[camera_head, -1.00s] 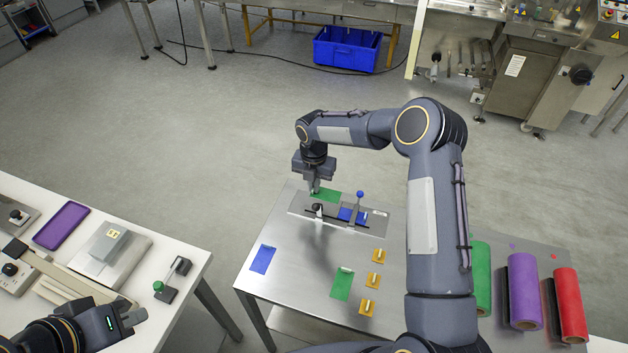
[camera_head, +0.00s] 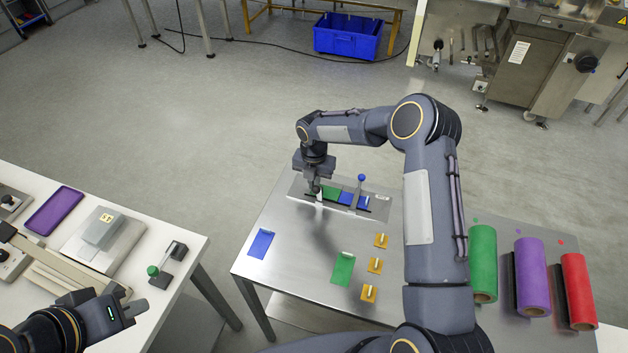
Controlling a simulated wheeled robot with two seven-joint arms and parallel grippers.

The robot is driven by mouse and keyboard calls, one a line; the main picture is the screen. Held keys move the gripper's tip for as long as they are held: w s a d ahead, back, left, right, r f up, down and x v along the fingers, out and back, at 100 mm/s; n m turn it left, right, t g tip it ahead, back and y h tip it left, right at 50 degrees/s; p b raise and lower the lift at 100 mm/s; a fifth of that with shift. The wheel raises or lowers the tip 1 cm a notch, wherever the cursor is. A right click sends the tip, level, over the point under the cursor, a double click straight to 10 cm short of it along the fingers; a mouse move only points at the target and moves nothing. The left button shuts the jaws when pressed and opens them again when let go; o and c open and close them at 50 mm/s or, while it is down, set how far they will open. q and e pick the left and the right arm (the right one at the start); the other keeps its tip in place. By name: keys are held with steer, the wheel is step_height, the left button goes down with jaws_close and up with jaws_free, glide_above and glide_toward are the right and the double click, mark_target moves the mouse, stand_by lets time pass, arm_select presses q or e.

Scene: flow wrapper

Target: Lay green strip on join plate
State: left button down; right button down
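The join plate (camera_head: 376,213) is a grey metal plate near the far edge of the right-hand steel table. A green strip (camera_head: 331,193) lies along it, its right end close to a blue strip (camera_head: 346,198) on the same plate. A blue-knobbed lever (camera_head: 361,178) stands at the plate. My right gripper (camera_head: 314,190) points down at the green strip's left end. Its fingers are small and partly hidden, so I cannot tell whether they grip the strip. My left gripper (camera_head: 130,298) is at the lower left by the white table, fingers apart and empty.
Another green strip (camera_head: 343,268) and a blue strip (camera_head: 261,243) lie on the steel table (camera_head: 300,265), with several orange pieces (camera_head: 375,265) beside them. A purple tray (camera_head: 55,210) lies on the white table.

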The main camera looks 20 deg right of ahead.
steer(key=shift+f, duration=0.2)
stand_by(0.6)
steer(key=c, duration=1.6)
jaws_free()
steer(key=shift+o, duration=0.2)
steer(key=shift+r, duration=0.1)
step_height(320, 180, up, 7)
steer(key=shift+f+b, duration=0.1)
steer(key=shift+b, duration=0.8)
steer(key=shift+r, duration=0.45)
